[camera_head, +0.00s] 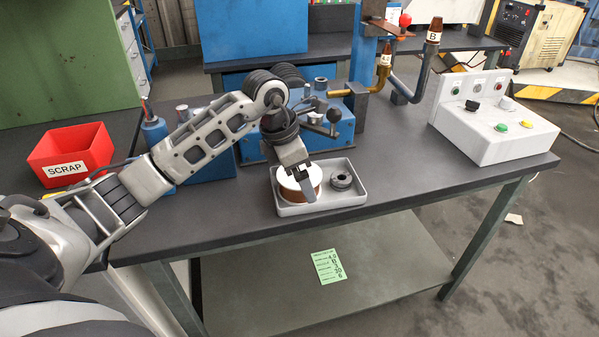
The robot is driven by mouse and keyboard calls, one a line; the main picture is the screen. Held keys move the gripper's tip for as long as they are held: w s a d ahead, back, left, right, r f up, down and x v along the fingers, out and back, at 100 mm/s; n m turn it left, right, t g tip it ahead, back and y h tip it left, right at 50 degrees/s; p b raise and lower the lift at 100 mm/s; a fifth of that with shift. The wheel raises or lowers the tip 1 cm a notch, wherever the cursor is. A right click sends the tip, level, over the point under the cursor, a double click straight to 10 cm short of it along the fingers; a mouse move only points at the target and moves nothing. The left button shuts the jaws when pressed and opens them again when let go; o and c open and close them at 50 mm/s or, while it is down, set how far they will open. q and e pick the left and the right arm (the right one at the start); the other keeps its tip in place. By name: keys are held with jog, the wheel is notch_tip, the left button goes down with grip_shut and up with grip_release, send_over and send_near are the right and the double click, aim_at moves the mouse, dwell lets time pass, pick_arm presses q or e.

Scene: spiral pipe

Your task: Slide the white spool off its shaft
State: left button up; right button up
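The white spool (288,184), with a white top face and a copper-brown side, sits in a shallow grey tray (342,205) on the dark workbench. No shaft can be made out through it. My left gripper (307,194) points down over the spool and covers part of its top. Its fingertips are at or just above the spool; I cannot tell whether they touch or grip it. The finger gap is too small to read. My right gripper is not in view.
A small dark grey ring-like part (342,178) lies in the tray's right half. A blue machine (340,131) with pipes stands behind. A red SCRAP bin (72,152) is at left, a white control box (492,128) at right. The bench right of the tray is clear.

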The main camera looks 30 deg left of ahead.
pick_arm(q)
jog(key=shift+o, duration=0.3)
jog(key=v, duration=1.6)
jog(key=shift+d, duration=0.1)
